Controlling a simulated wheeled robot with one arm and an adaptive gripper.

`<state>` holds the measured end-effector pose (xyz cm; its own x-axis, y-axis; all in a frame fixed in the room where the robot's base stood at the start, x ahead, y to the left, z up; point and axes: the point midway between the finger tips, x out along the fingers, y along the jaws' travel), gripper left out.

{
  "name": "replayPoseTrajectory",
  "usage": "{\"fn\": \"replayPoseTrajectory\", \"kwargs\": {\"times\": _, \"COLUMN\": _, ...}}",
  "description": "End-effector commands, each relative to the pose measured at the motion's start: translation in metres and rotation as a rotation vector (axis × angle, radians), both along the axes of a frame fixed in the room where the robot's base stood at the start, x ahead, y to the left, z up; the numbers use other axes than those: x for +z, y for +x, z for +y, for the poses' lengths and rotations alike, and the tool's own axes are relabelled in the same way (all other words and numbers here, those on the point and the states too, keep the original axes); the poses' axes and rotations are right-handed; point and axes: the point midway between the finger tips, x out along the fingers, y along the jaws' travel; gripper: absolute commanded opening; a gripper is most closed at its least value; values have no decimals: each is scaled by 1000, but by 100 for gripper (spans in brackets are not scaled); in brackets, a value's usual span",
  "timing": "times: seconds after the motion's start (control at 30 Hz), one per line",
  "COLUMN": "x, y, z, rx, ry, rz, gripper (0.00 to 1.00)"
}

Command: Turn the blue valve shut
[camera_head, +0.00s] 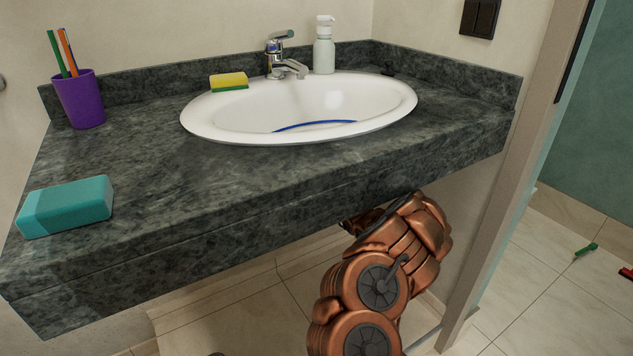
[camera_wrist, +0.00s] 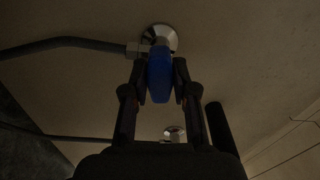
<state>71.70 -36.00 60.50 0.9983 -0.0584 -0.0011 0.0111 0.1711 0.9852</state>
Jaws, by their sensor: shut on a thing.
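The blue valve (camera_wrist: 160,76) has a blue handle on a round chrome wall fitting, seen in the dim wrist view. A grey hose runs from its chrome body to the left. My gripper (camera_wrist: 160,82) has one dark finger on each side of the blue handle and is shut on it. In the head view the valve and my gripper are hidden beneath the counter; only my copper-coloured arm shows, reaching under it.
A second chrome fitting (camera_wrist: 174,133) with another hose sits lower in the wrist view. The dark stone counter (camera_head: 250,180) overhangs my arm and holds a white sink (camera_head: 205,128), a purple cup (camera_head: 80,100) and a teal block (camera_head: 66,206). A wall edge (camera_head: 515,175) stands right of my arm.

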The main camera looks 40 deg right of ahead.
Motion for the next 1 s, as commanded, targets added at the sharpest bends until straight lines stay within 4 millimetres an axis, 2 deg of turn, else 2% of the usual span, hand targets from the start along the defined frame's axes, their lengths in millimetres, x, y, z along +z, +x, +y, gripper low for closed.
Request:
{"fn": "replayPoseTrajectory", "kwargs": {"times": 0.03, "x": 3, "y": 2, "z": 4, "rx": 9, "ry": -3, "rz": -5, "gripper": 0}}
{"fn": "replayPoseTrajectory", "kwargs": {"times": 0.07, "x": 3, "y": 2, "z": 4, "rx": 9, "ry": -3, "rz": -5, "gripper": 30}}
{"fn": "replayPoseTrajectory", "kwargs": {"times": 0.27, "x": 3, "y": 2, "z": 3, "rx": 7, "ry": -3, "rz": -4, "gripper": 51}}
{"fn": "replayPoseTrajectory", "kwargs": {"times": 0.67, "x": 3, "y": -1, "z": 2, "rx": 4, "ry": -2, "rz": -2, "gripper": 53}}
{"fn": "replayPoseTrajectory", "kwargs": {"times": 1.0, "x": 2, "y": -35, "z": 1, "rx": 0, "ry": 3, "rz": -3, "gripper": 53}}
